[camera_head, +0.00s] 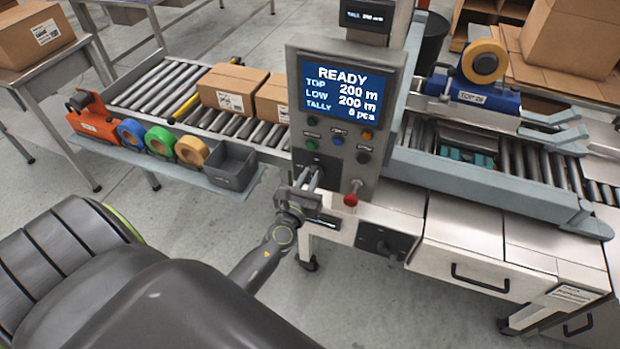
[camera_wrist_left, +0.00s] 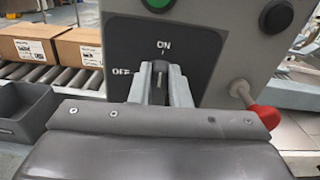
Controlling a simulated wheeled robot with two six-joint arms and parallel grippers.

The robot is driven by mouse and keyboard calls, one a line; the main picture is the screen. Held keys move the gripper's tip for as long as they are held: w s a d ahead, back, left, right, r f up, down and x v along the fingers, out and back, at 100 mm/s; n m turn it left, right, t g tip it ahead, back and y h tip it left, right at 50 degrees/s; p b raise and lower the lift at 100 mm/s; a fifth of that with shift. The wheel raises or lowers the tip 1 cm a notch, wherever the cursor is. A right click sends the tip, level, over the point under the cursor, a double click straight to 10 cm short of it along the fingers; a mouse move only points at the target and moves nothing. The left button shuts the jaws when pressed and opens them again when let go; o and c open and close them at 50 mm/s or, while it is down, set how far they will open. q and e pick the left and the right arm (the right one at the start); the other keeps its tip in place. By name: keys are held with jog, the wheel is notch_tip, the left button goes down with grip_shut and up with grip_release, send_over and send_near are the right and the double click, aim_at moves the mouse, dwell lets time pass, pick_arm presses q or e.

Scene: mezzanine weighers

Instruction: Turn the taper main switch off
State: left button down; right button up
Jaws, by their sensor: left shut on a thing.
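The taper main switch (camera_wrist_left: 160,68) is a dark rotary handle on a black plate marked ON above and OFF to the left. In the left wrist view its handle stands upright, pointing at ON. My left gripper (camera_wrist_left: 159,88) is shut on the handle, one grey finger on each side. In the head view the left gripper (camera_head: 312,178) reaches the lower left of the grey control panel (camera_head: 374,150), and its fingers hide most of the switch. The panel screen (camera_head: 340,90) reads READY. My right gripper is not in view.
A red-tipped lever (camera_head: 351,199) sticks out just right of the switch. Several round buttons (camera_head: 338,141) sit above it. A grey bin (camera_head: 232,165) and tape rolls (camera_head: 191,151) lie on a shelf to the left. Cartons (camera_head: 232,88) stand on the roller conveyor behind.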

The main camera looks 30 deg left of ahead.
pick_arm(q)
jog(key=shift+s+a+f+n+b, duration=0.1)
jog(key=shift+a+f+n+b, duration=0.3)
jog(key=shift+n+b, duration=1.8)
jog(key=shift+s+a+f+n+b, duration=0.1)
jog(key=shift+a+f+n+b, duration=0.5)
jog(key=shift+n, duration=2.95)
jog(key=shift+s+f+n+b, duration=0.1)
jog(key=shift+f+n+b, duration=0.1)
jog(key=shift+n+b, duration=2.15)
jog(key=shift+n+p, duration=0.5)
jog(key=shift+n, duration=0.2)
jog(key=c, duration=1.4)
grip_release()
jog(key=shift+o, duration=0.2)
jog(key=b+v, duration=0.2)
jog(key=v, duration=1.5)
jog(key=shift+s, duration=0.2)
jog(key=shift+f, duration=0.1)
